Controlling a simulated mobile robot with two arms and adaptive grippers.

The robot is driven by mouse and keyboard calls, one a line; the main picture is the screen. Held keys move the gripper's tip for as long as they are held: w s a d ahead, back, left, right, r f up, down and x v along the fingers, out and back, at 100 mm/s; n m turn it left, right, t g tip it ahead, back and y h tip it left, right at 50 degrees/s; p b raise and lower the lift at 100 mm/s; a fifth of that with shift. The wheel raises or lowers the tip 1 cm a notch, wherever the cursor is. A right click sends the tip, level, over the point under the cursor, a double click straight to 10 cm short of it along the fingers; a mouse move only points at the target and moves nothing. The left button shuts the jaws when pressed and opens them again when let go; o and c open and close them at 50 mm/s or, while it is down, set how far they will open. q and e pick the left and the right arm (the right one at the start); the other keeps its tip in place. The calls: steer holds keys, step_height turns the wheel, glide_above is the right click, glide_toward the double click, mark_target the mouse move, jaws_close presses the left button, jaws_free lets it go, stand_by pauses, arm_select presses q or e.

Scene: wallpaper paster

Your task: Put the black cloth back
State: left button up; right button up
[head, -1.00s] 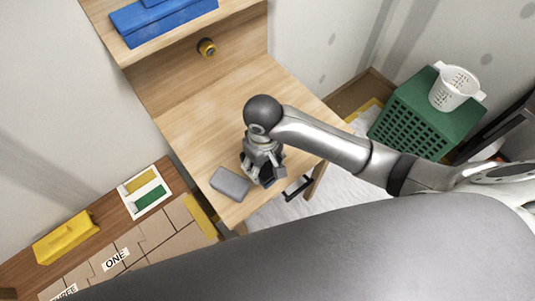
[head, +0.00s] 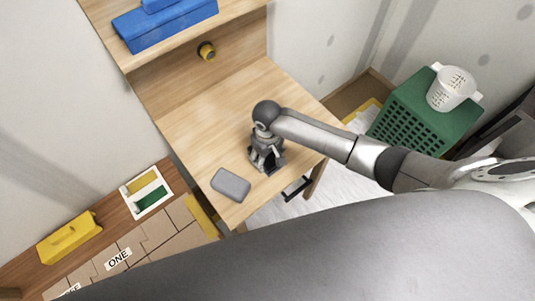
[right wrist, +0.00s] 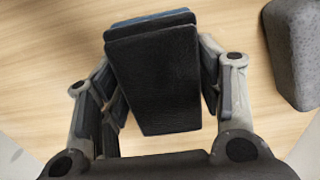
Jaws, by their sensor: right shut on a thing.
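The black cloth (right wrist: 155,85) is a dark folded block between the fingers of my right gripper (right wrist: 160,92) in the right wrist view. Dark blue edges show behind its far end; I cannot tell whether they are its own layers. In the head view my right gripper (head: 267,162) points down at the front right of the wooden desk (head: 215,118), shut on the cloth, which is mostly hidden there. I cannot tell whether the cloth touches the desktop. My left gripper is not in view.
A grey block (head: 230,184) lies on the desk close to the gripper. A green crate (head: 412,115) with a white basket (head: 452,89) stands at right. The desk's middle is clear.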

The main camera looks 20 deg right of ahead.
steer(key=shift+f, duration=0.15)
steer(key=o, duration=1.1)
steer(key=shift+c, duration=0.2)
